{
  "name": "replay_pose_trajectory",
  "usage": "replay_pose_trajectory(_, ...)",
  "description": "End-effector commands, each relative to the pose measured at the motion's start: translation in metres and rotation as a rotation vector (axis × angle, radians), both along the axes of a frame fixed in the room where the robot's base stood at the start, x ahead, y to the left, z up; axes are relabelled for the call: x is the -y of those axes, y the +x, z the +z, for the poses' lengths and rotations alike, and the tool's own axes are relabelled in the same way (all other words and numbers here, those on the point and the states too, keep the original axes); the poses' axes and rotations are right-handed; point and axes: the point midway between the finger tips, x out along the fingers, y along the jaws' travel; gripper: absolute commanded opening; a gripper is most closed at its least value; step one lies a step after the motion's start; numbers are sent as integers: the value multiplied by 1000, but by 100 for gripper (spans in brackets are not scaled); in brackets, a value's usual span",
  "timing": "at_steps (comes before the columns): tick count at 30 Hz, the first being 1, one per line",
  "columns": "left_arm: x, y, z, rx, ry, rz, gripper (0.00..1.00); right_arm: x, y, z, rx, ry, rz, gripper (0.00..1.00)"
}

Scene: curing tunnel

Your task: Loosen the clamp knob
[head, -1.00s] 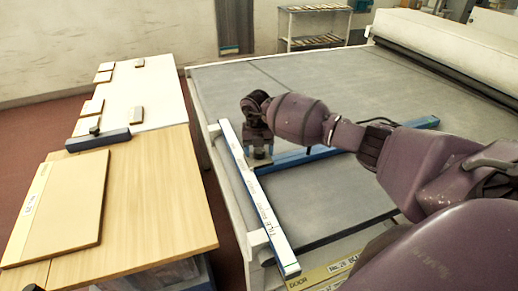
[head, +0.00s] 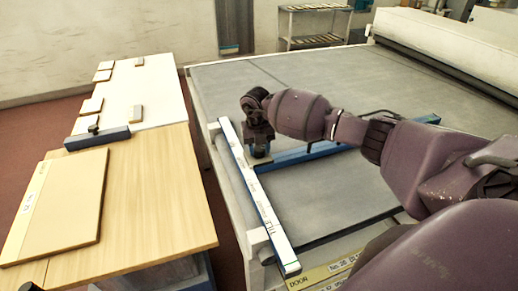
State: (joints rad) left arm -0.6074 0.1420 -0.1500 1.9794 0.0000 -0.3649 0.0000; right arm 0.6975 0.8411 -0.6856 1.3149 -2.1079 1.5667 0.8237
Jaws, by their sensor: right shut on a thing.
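My right gripper (head: 260,147) points down at the junction of a white-and-blue bar (head: 262,205) and a blue crossbar (head: 300,155) on the grey bed. It is shut on the clamp knob, which is mostly hidden by the fingers and wrist. The white-and-blue bar carries the word "TILE" and lies along the bed's near left edge. My right arm comes in from the right and covers part of the crossbar. My left gripper is not in view.
A wooden table (head: 165,195) stands at left with a large tan panel (head: 70,200), a dark blue block with a knob (head: 97,138) and several small tan pieces. A white roller housing (head: 450,50) spans the bed's far right. The grey bed (head: 335,85) is clear behind the arm.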

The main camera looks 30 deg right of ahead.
Motion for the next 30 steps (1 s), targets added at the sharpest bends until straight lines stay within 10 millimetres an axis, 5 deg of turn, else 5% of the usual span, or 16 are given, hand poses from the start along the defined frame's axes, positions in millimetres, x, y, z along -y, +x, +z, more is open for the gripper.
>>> replay_pose_trajectory(30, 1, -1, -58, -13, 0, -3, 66, 2, 0, -1, 1, -2, 948, 17)
